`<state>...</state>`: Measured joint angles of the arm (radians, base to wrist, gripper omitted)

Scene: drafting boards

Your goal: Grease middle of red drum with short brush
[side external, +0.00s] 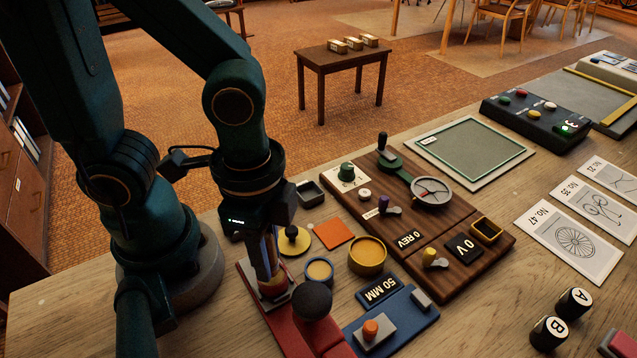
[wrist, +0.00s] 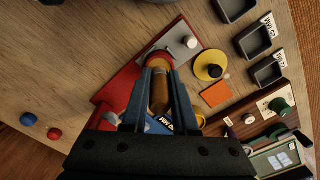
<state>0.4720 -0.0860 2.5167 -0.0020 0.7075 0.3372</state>
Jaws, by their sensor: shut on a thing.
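My gripper (side external: 271,278) points down over the red stand (side external: 251,292) at the near left of the bench. In the wrist view, my gripper (wrist: 160,74) is shut on a brown, rounded handle (wrist: 159,97), which looks like the short brush. Its bristle end is not clear. A reddish round part (wrist: 158,56) shows just beyond the fingertips; it may be the red drum, mostly hidden by the fingers and handle. I cannot tell whether the brush touches it. A dark ball knob (side external: 312,299) stands on the red stand, nearer the camera than my gripper.
A small cup with pale contents (side external: 319,270) and a yellow round tin (side external: 367,254) stand right of my gripper. A blue board (side external: 408,325) carries an orange knob. A wooden board with dials (side external: 460,212) lies beyond. An orange square (side external: 334,233) lies flat behind.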

